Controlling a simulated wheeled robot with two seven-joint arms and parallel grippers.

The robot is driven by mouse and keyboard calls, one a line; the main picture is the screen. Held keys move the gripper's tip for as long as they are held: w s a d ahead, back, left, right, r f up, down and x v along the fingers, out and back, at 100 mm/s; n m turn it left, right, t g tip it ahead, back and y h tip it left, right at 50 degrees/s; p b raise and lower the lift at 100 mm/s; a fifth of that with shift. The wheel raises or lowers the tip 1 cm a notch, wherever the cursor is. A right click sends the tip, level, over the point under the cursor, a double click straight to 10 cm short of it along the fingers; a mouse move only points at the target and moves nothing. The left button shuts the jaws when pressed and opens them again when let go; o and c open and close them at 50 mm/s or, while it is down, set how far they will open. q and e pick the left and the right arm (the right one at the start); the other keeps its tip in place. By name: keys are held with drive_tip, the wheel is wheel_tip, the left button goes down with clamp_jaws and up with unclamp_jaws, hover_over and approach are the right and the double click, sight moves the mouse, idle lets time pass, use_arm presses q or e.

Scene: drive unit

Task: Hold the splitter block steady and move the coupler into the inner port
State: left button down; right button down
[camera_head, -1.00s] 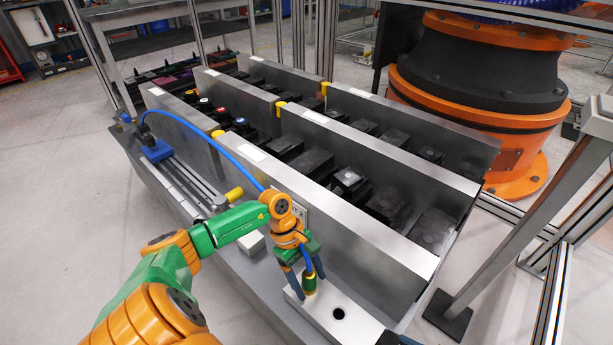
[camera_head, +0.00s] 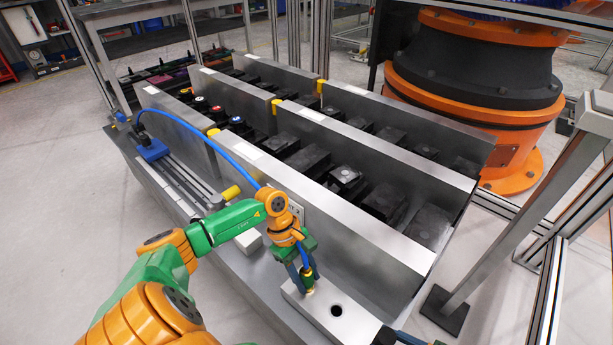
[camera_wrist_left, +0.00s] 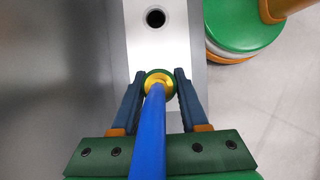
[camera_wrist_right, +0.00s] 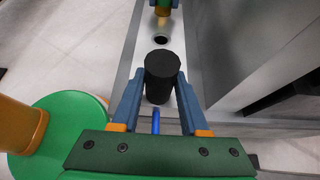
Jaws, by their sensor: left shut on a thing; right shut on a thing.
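The splitter block (camera_head: 352,325) is a pale metal bar on the near ledge, with one dark open port (camera_head: 336,310) in its top. The coupler (camera_head: 309,284), green and brass with a blue hose, stands upright over the block, to the left of that port in the head view. My left gripper (camera_wrist_left: 158,85) is shut around the coupler; I cannot tell whether its tip is seated in the block. My right gripper (camera_wrist_right: 161,88) is shut on a black cylinder (camera_wrist_right: 162,68) at the block's other end, with the open port (camera_wrist_right: 160,40) just beyond it. The head view mostly cuts off this gripper.
A tall metal panel (camera_head: 330,220) rises beside the block. Behind it, partitioned rows hold dark units (camera_head: 345,178). The blue hose (camera_head: 200,135) arches from a blue fitting (camera_head: 153,150) at the left. A metal post (camera_head: 510,225) stands at the right.

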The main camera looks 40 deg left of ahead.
sight(310, 273)
use_arm(q)
drive_tip(key=shift+r, duration=0.1)
drive_tip(key=shift+r, duration=2.2)
drive_tip(key=d, duration=0.9)
drive_tip(key=shift+f, duration=0.15)
drive_tip(key=shift+f, duration=2.05)
drive_tip(key=shift+c, duration=1.7)
unclamp_jaws()
